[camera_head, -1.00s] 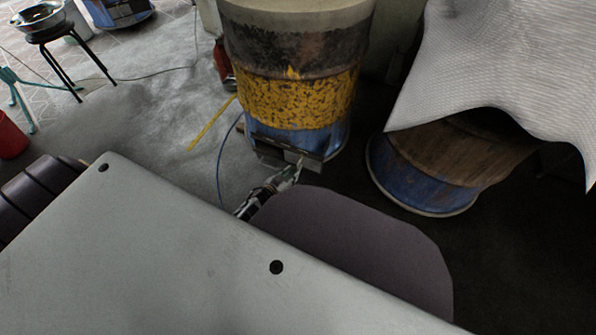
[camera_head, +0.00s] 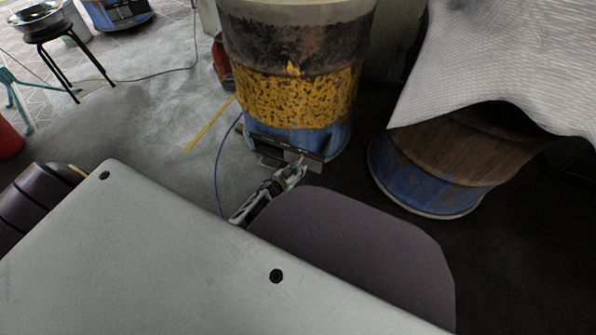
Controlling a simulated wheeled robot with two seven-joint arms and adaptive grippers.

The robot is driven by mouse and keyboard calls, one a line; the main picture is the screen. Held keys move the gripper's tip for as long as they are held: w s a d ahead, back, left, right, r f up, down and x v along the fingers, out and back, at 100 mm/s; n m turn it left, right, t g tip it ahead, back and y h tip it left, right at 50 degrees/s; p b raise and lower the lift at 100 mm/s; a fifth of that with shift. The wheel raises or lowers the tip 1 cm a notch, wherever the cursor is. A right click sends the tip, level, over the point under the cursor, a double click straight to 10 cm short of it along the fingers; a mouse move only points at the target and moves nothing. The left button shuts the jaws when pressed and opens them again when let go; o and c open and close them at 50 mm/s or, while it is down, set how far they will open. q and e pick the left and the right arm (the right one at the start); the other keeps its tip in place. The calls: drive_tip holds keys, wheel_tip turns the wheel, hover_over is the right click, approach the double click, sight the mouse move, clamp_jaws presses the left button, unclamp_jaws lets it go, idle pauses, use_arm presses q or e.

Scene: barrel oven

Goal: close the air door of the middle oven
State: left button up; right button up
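The middle oven (camera_head: 292,97) is a barrel with a dark rusty upper part, a yellow band and a blue base. It stands upright at the top centre of the head view. Its air door (camera_head: 272,146) is a dark metal piece low on the front of the blue base. My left gripper (camera_head: 297,166) is right in front of the air door, at its right part. The fingertips look close to or touching the metal; I cannot tell which. The fingers are too small to tell open from shut. My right gripper is not in view.
A blue and brown barrel (camera_head: 440,170) under a pale cloth (camera_head: 500,70) stands on the right. A blue hose (camera_head: 220,165) and a yellow strip (camera_head: 208,125) lie left of the oven. A black stool (camera_head: 60,40) is at the upper left, with open floor between.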

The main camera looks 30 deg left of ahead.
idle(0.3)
use_arm(q)
clamp_jaws()
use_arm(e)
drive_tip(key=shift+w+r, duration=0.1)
